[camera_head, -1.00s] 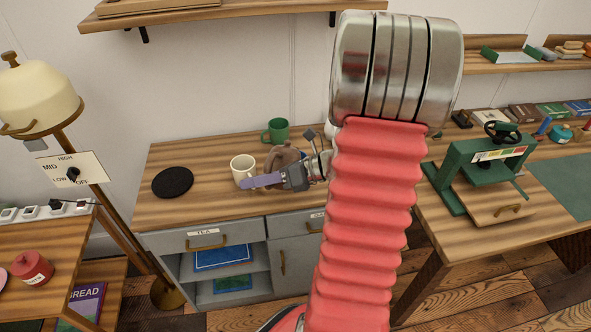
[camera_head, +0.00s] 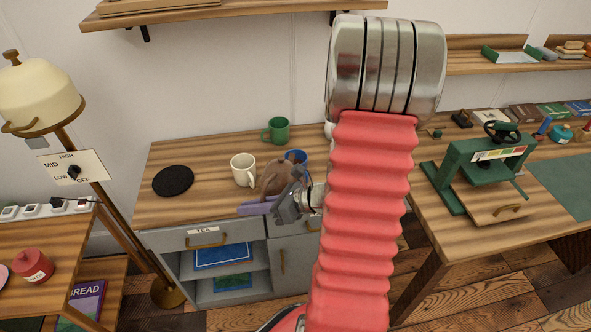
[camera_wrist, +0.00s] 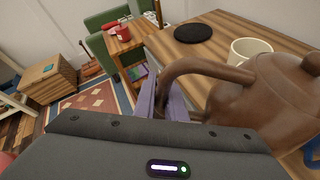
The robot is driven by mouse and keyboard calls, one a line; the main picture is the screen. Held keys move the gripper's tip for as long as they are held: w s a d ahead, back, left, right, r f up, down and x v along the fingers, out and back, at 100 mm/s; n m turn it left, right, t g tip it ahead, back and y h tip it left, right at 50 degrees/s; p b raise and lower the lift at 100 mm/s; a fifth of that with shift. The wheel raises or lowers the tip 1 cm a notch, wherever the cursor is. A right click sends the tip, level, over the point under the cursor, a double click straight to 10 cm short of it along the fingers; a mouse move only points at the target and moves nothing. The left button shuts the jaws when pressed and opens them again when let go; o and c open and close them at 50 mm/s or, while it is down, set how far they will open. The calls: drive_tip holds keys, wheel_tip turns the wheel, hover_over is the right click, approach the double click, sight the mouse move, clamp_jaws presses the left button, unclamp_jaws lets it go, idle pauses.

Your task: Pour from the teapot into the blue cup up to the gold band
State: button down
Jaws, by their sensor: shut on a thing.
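The brown teapot (camera_head: 276,178) is at the front of the tea counter, and it fills the right of the wrist view (camera_wrist: 262,100). My gripper (camera_head: 256,207) is shut on its handle (camera_wrist: 183,72), with the purple fingers on either side of it. I cannot tell whether the pot is clear of the counter or how far it tilts. The blue cup (camera_head: 297,156) stands just behind the teapot, partly hidden by it. A bit of blue also shows at the right edge of the wrist view (camera_wrist: 314,152). The gold band and the cup's inside cannot be made out.
A cream mug (camera_head: 242,168) stands close left of the teapot, and a green mug (camera_head: 278,129) stands behind. A black round mat (camera_head: 173,181) lies at the left of the counter (camera_head: 212,192). A green press (camera_head: 470,170) stands on the right bench.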

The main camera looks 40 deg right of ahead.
drive_tip(key=shift+s+a+f, duration=0.1)
drive_tip(key=shift+f, duration=0.55)
drive_tip(key=shift+a, duration=0.1)
drive_tip(key=shift+n+t+h, duration=0.3)
drive_tip(key=shift+n+h, duration=0.4)
drive_tip(key=shift+n, duration=0.2)
drive_tip(key=f+b, duration=0.2)
drive_tip(key=f, duration=0.1)
drive_tip(key=f+b, duration=0.1)
drive_tip(key=f, duration=0.1)
drive_tip(key=shift+s+a+b, duration=0.25)
drive_tip(key=shift+a+b, duration=0.1)
drive_tip(key=shift+b, duration=0.05)
